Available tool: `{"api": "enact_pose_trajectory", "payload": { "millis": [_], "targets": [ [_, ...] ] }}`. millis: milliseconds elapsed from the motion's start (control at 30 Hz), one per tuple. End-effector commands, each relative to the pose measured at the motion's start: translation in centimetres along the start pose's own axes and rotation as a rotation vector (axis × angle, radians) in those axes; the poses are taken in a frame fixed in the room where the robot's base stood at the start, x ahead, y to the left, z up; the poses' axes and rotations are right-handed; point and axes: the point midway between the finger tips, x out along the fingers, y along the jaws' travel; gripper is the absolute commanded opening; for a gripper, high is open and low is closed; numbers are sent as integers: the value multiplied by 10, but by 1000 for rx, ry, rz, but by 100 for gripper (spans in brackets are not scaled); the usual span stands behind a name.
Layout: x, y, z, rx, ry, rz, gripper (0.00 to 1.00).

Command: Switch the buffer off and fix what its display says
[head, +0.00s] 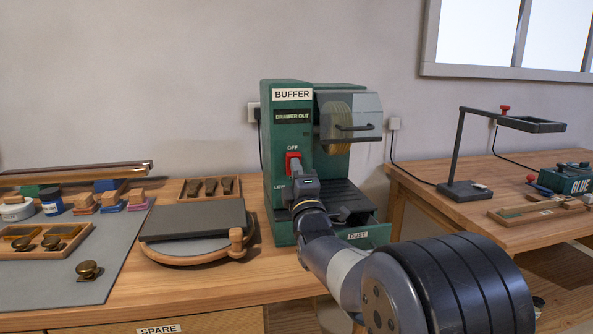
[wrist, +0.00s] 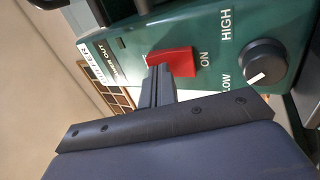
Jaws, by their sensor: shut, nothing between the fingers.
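The green buffer (head: 290,130) stands on the wooden bench. Its display (head: 292,116) reads "DRAWER OUT". The red switch (head: 292,158) sits under the "OFF" label; in the wrist view the red switch (wrist: 172,61) has "ON" on its other side. My gripper (head: 298,172) is shut and empty at the switch. In the wrist view its fingertips (wrist: 157,72) overlap the switch's end away from "ON"; I cannot tell whether they touch. The drawer (head: 366,236) labelled "DUST" sticks out at the buffer's lower front, partly hidden by my arm.
A speed knob (wrist: 264,63) is beside the switch. A clear guard (head: 350,105) covers the buffing wheel (head: 336,125).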

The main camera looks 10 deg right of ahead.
Motion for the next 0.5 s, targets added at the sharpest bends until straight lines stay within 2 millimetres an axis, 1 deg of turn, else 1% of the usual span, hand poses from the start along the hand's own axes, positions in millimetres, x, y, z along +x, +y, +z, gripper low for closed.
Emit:
{"api": "enact_pose_trajectory", "payload": {
  "millis": [133, 167, 200, 400, 500],
  "targets": [
    [8, 8, 0, 0, 0, -54, 0],
    [5, 3, 0, 0, 0, -51, 0],
    [4, 2, 0, 0, 0, -50, 0],
    [4, 1, 0, 0, 0, -50, 0],
    [-1, 1, 1, 0, 0, -50, 0]
  ]
}}
